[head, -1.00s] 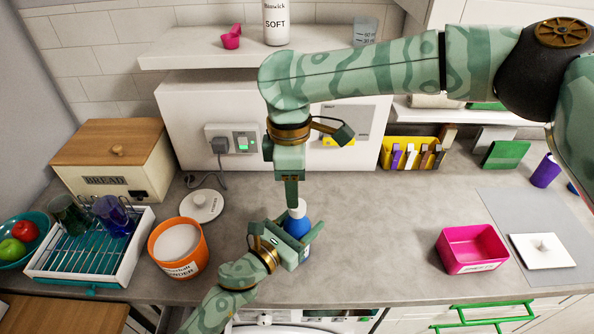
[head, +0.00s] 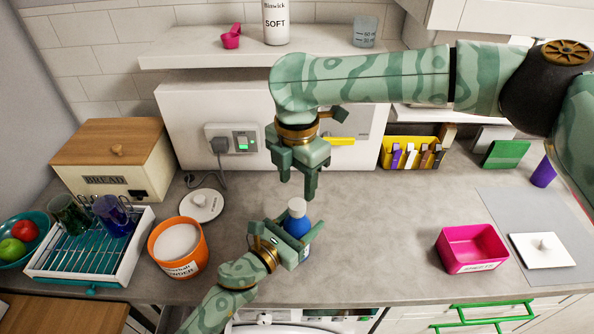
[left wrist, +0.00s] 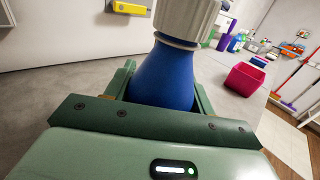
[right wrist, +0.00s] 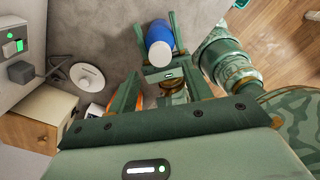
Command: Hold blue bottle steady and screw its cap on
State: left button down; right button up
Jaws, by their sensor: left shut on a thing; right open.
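The blue bottle (head: 294,227) stands on the counter near its front edge, with the white cap (head: 297,206) on its neck. My left gripper (head: 297,240) is shut around the bottle's body from the front left. The left wrist view shows the blue body (left wrist: 166,78) between its fingers and the ribbed cap (left wrist: 187,18) above. My right gripper (head: 301,182) is open and empty, above and behind the cap, apart from it. In the right wrist view the cap (right wrist: 161,53) shows beyond the open fingers. How tightly the cap sits is not clear.
An orange tub (head: 178,250) of white powder and a dish rack (head: 90,252) with cups stand to the left. A white lid (head: 202,204) lies behind the tub. A pink box (head: 471,248) stands at right. The counter between bottle and pink box is clear.

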aim_at(297, 204)
jog(key=shift+f, duration=3.15)
jog(key=c, duration=1)
jog(key=m, duration=0.4)
jog(key=shift+c, duration=0.2)
jog(key=m, duration=0.4)
jog(key=shift+m, duration=0.3)
jog(key=o, duration=1.1)
jog(key=shift+o, duration=0.2)
jog(key=shift+r, duration=0.15)
notch_tip(297, 204, up, 12)
